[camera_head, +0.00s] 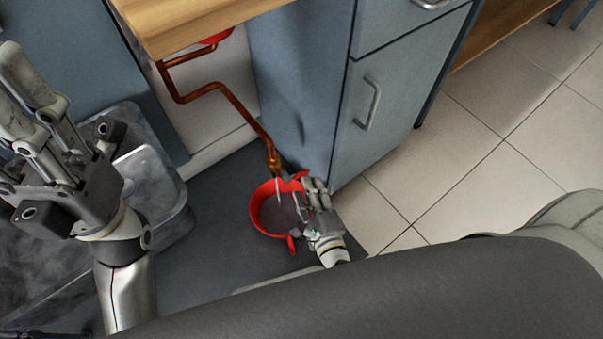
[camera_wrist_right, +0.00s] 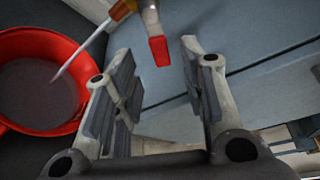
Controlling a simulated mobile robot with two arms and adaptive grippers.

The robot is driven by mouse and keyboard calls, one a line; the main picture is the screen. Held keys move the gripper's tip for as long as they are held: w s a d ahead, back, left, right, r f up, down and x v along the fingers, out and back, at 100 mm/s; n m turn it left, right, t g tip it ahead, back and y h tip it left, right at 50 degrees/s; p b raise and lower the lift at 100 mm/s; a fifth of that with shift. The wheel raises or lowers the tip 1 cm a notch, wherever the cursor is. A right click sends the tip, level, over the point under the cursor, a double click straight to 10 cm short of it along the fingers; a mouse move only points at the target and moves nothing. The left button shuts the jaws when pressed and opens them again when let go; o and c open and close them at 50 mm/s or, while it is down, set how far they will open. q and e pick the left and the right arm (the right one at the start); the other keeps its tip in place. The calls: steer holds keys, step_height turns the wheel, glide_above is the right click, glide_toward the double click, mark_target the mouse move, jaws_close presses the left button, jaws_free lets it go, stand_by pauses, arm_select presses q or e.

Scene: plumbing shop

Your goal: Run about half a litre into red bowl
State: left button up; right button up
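The red bowl (camera_head: 257,214) stands upright on the dark floor surface below a copper pipe's brass outlet (camera_head: 273,163). It also shows in the right wrist view (camera_wrist_right: 70,42), with a grey surface inside; I cannot tell the level. A thin pale stream (camera_wrist_right: 78,54) runs from the outlet into the bowl. The tap's red lever (camera_wrist_right: 158,50) shows beyond and between the spread fingers of my right gripper (camera_wrist_right: 160,82), apparently untouched. In the head view my right gripper (camera_head: 313,195) is beside the bowl's right rim. My left gripper (camera_head: 40,125) is raised at the left, its fingertips partly cut off.
A blue-grey cabinet (camera_head: 300,90) stands just right of the pipe. A wooden worktop (camera_head: 185,22) overhangs the pipe's upper end. A metal basin (camera_head: 165,185) lies at the left, partly behind my left arm. Tiled floor (camera_head: 480,180) is open at the right.

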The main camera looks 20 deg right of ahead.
mark_target(301, 176)
steer(key=w, duration=0.2)
steer(key=w+b, duration=0.1)
steer(key=w, duration=0.1)
steer(key=w+f, duration=0.1)
steer(key=w, duration=0.1)
steer(key=shift+w, duration=0.15)
steer(key=shift+c, duration=0.2)
jaws_close()
